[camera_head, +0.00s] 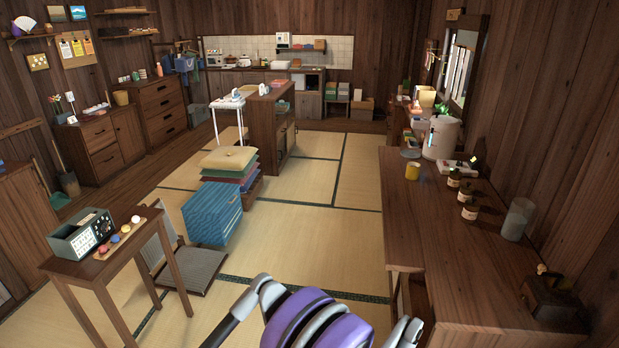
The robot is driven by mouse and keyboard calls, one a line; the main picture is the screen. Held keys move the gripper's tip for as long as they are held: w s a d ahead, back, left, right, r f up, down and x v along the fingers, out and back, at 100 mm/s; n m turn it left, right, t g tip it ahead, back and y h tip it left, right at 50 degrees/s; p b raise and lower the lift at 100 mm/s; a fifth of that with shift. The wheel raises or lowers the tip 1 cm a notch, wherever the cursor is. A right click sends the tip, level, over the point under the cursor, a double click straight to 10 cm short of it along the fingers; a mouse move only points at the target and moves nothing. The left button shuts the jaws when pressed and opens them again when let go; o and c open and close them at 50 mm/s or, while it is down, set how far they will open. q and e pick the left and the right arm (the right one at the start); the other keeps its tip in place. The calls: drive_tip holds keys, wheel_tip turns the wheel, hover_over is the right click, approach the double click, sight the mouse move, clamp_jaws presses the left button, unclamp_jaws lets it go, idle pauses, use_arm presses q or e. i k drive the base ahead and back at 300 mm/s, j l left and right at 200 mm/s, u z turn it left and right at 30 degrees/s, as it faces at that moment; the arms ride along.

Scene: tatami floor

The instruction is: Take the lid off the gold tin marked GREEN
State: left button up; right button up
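No label reading GREEN can be made out. A small gold-yellow cylinder (412,171) stands upright on the long wooden counter (420,235) at right; I cannot tell whether it is the gold tin or has a lid. Purple and grey links of my own arm show at the bottom centre, short of the counter. Neither gripper's fingers are in view.
A white hot-water pot (441,138) stands behind the jars; a grey-green cylinder (517,219) and a dark wooden box (553,299) stand nearer. A small table (150,243) with a green device (82,234), a floor chair (195,268) and cushions (229,160) are left.

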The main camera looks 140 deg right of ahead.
sight(457, 172)
drive_tip(key=l+u, duration=0.15)
drive_tip(key=u, duration=1.55)
drive_tip(key=k+u, duration=0.2)
drive_tip(key=u, duration=0.25)
drive_tip(key=k+j+u, duration=0.1)
drive_tip(key=u, duration=0.4)
drive_tip(key=k+j+u, duration=0.25)
drive_tip(key=u, duration=0.2)
drive_tip(key=k+j+u, duration=0.25)
drive_tip(key=u, duration=0.2)
drive_tip(key=k+j+u, duration=0.2)
drive_tip(key=j+u, duration=0.2)
drive_tip(key=j, duration=0.15)
drive_tip(key=k+j+u, duration=0.25)
drive_tip(key=j, duration=0.25)
drive_tip(key=j+u, duration=0.25)
drive_tip(key=j, duration=0.2)
drive_tip(key=k+j, duration=0.1)
drive_tip(key=j, duration=0.8)
drive_tip(key=k+j+u, duration=0.1)
drive_tip(key=j, duration=1.7)
drive_tip(key=k+u, duration=0.05)
